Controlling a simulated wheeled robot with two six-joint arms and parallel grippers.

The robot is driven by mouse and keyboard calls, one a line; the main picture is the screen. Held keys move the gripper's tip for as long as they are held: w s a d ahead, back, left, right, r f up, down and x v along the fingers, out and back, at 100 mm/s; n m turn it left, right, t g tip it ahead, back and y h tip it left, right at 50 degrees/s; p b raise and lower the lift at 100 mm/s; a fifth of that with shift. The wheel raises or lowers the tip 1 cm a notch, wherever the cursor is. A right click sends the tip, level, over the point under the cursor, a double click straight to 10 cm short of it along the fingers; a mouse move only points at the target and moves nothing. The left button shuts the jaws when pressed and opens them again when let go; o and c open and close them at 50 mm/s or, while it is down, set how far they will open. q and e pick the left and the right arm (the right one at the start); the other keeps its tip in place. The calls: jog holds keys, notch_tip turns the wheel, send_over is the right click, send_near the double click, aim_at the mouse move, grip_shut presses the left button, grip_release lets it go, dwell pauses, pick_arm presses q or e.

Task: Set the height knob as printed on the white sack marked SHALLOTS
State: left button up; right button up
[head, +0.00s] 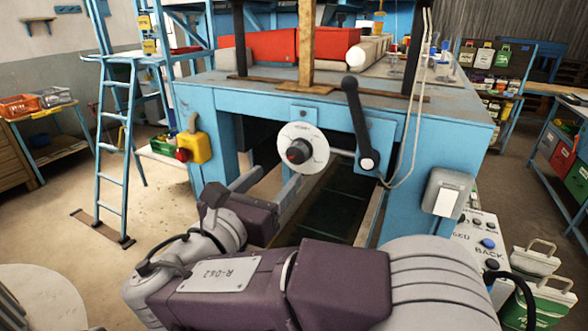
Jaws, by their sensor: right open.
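The height knob (298,151) is a dark knob with a reddish part, at the centre of a round white dial (316,140) on the front of the blue machine. The dial's markings are too small to read. My right gripper (281,176) is open and empty, its two grey fingers pointing up toward the dial from just below and left of the knob. Whether a finger touches the dial is unclear. White sacks, one plain (534,262) and one with a green panel (548,303), stand at the lower right. I can read no SHALLOTS marking. My left gripper is not in view.
A grey box (444,192) and a button panel marked BACK (487,243) are at right. A blue ladder (115,150) stands left.

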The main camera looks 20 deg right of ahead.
aim_at(295, 156)
jog(key=x, duration=0.9)
jog(key=shift+w+r+p, duration=0.1)
jog(key=shift+w+p, duration=0.05)
jog(key=shift+p, duration=0.25)
jog(key=c, duration=1.4)
